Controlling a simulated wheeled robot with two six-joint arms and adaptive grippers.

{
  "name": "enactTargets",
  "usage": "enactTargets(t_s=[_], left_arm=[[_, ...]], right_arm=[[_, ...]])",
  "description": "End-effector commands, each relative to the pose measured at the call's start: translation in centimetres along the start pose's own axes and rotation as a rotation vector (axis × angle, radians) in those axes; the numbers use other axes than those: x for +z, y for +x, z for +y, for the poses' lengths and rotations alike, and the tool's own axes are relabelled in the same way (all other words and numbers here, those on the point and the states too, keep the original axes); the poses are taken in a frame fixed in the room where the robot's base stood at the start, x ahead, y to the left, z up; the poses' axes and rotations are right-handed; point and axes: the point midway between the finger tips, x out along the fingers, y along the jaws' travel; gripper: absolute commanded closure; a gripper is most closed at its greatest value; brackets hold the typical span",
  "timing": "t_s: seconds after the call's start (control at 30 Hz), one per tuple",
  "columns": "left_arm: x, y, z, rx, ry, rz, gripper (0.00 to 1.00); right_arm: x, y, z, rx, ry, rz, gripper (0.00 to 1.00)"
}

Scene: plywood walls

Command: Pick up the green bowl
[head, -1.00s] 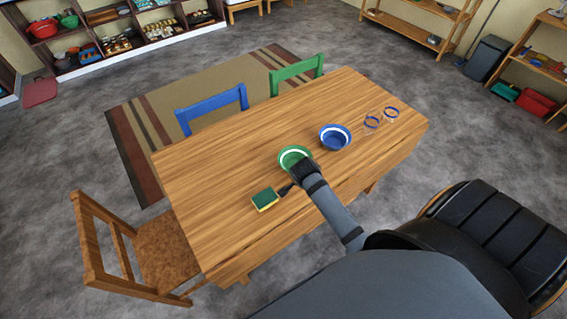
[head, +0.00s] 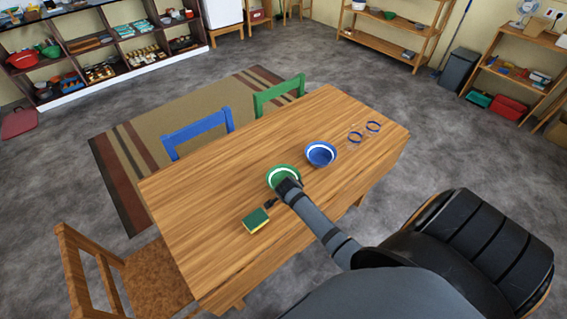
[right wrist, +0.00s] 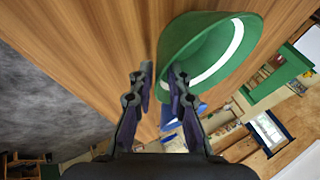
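My right gripper (head: 283,187) is at the bowl's near rim, and my arm hides part of the bowl. In the right wrist view, the bowl (right wrist: 195,45) fills the upper middle. My right gripper (right wrist: 160,82) is open there. One finger is beyond the bowl's left edge with a small gap, and the other overlaps the bowl near its rim. Contact cannot be told. My left gripper is not in view.
A blue bowl (head: 320,154) stands just right of the green bowl. A green and yellow sponge (head: 257,221) lies to its lower left. Two blue-rimmed clear items (head: 364,132) are at the table's right. Chairs stand around the table; its left half is clear.

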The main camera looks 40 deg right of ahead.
Motion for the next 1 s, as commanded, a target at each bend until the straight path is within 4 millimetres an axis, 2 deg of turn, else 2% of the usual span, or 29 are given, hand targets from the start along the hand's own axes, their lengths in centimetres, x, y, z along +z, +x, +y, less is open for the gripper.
enactTargets(t_s=[0.1,0.2,0.4,0.53,1.0], left_arm=[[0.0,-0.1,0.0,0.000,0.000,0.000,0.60],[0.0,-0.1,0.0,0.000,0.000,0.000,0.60],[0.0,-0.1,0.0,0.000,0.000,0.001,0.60],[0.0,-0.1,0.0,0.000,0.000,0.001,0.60],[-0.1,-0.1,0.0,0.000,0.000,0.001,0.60]], right_arm=[[0.0,1.6,0.0,0.002,-0.001,0.000,0.84],[0.0,2.1,0.0,-0.001,-0.001,-0.001,0.84],[0.0,2.1,0.0,-0.001,-0.001,-0.001,0.84],[0.0,2.1,0.0,0.000,-0.001,-0.001,1.00],[-0.1,2.0,-0.1,0.000,0.000,-0.001,1.00]])
